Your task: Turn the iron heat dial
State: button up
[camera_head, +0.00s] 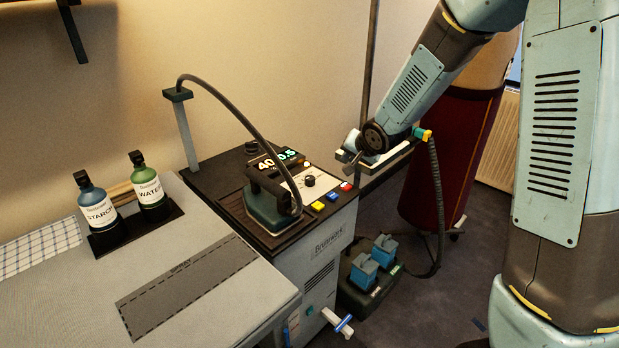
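The dark green iron (272,208) with a black handle rests on top of the ironing station. A black round knob (309,181) stands on a white panel beside it, with the readouts "40" and "0.5" (277,160) behind. Its pointer position is too small to read. A small green knob (309,310) is on the station's front face, its label unreadable. My arm comes down from the upper right. My gripper (354,163) is dark and small, right of and above the white panel, apart from the black knob. Its fingers are too unclear to tell open from shut.
Yellow, blue and red buttons (332,195) line the station's right edge. A hose arches over the iron from a post (186,130). Starch (98,207) and water (150,190) bottles stand left. Blue containers (363,273) sit low on the right. A maroon cylinder (445,150) stands behind my arm.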

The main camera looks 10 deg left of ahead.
jog(key=o, duration=0.8)
jog(key=w+a+n+g+h, duration=0.2)
jog(key=a+n, duration=0.4)
jog(key=n, duration=0.3)
jog(key=shift+w+g, duration=0.5)
jog(key=shift+g, duration=0.2)
notch_tip(320, 180, up, 5)
jog(key=n+g+h, duration=0.2)
jog(key=n+g, duration=0.2)
jog(key=n, duration=0.7)
send_over(310, 177)
notch_tip(310, 177, down, 13)
jog(key=shift+f, duration=0.15)
jog(key=c, duration=1)
